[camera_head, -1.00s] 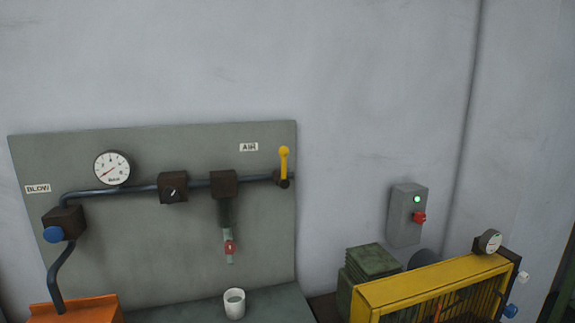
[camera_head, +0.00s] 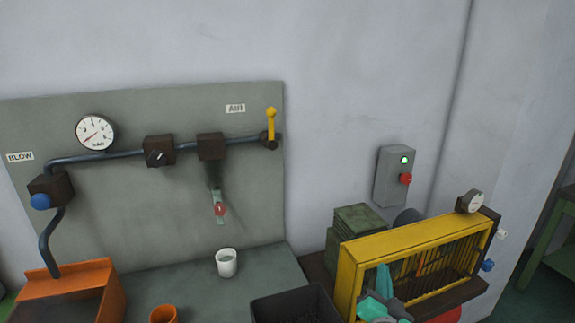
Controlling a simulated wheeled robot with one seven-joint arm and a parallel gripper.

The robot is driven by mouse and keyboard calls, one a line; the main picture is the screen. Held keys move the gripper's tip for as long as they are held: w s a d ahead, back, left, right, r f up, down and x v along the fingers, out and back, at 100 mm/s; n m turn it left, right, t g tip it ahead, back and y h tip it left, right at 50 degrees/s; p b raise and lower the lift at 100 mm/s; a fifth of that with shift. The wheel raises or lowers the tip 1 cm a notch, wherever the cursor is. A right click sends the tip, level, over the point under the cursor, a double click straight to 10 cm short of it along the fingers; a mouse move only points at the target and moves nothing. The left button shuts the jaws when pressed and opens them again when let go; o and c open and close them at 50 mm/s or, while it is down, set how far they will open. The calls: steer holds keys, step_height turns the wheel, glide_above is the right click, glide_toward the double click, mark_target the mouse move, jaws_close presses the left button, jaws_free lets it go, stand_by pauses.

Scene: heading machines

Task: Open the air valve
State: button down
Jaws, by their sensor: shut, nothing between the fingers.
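The air valve's yellow lever (camera_head: 271,122) stands upright at the right end of the dark pipe, across the pipe's line. The AIR label (camera_head: 235,108) is just above and left of it on the grey panel. My gripper (camera_head: 383,275), teal and grey, shows at the bottom edge in front of the yellow guard frame. It is shut and empty, low and to the right of the lever, well apart from it. Its lower part is cut off by the picture edge.
The pipe carries a gauge (camera_head: 96,132), dark blocks and a blue knob (camera_head: 40,201). A white cup (camera_head: 226,262) stands on the bench below. A black bin (camera_head: 297,306), green boxes (camera_head: 358,219) and the yellow frame (camera_head: 400,237) are at lower right. A switch box (camera_head: 394,176) hangs on the wall.

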mark_target(271, 129)
steer(key=shift+m+y, duration=0.6)
steer(key=shift+y, duration=0.2)
steer(key=w+r, duration=0.2)
steer(key=w+a+r, duration=0.1)
steer(key=w+r, duration=0.1)
steer(key=w+a+r, duration=0.1)
steer(key=w+r, duration=0.1)
steer(key=w, duration=0.1)
steer(key=shift+r, duration=0.3)
steer(key=w+a+r+m+y, duration=0.1)
steer(key=w+a+r+y, duration=0.2)
steer(key=r, duration=0.6)
steer(key=w+a+r+m+y, duration=0.1)
steer(key=w+a+r+y, duration=0.2)
steer(key=a+r, duration=0.4)
steer(key=w+a+r+m+y, duration=0.1)
steer(key=w+a+r+y, duration=0.3)
steer(key=r, duration=0.6)
steer(key=shift+a+r, duration=0.3)
steer(key=shift+a, duration=0.8)
steer(key=shift+w, duration=0.15)
steer(key=w+a, duration=0.7)
steer(key=w, duration=0.1)
steer(key=shift+w+a, duration=0.2)
steer(key=shift+w, duration=0.2)
